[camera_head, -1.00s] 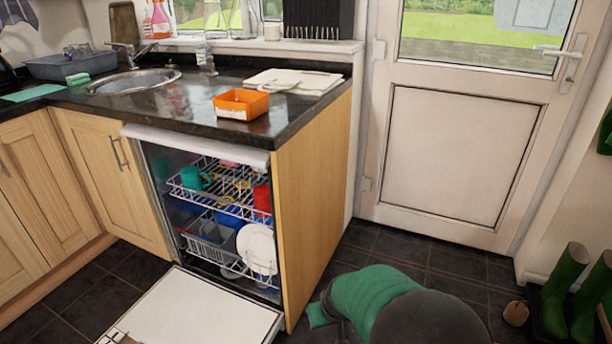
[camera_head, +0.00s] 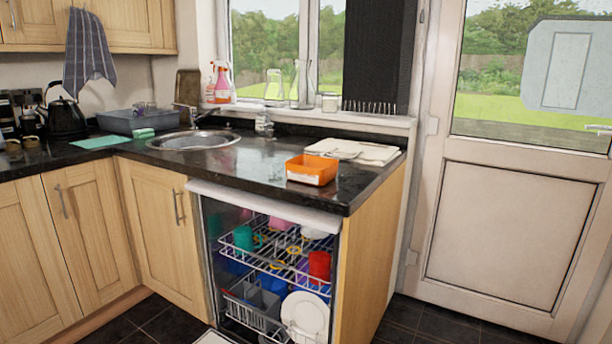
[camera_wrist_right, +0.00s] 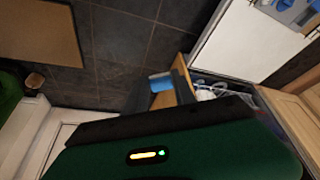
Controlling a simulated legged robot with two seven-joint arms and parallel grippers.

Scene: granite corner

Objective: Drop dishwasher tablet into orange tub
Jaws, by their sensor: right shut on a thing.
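The orange tub (camera_head: 309,178) stands on the dark granite worktop near its front right corner, in the head view. Its inside is only partly visible. In the right wrist view my right gripper (camera_wrist_right: 160,83) is shut on a small blue piece with a pale edge, the dishwasher tablet (camera_wrist_right: 160,82). The gripper is over the dark floor, with the open dishwasher beyond it, and the tub does not show there. Neither gripper is in the head view.
The open dishwasher (camera_head: 275,270) under the worktop holds cups and plates on racks. Its lowered door (camera_wrist_right: 240,40) shows in the wrist view. A sink (camera_head: 193,140) is left, with clear worktop between.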

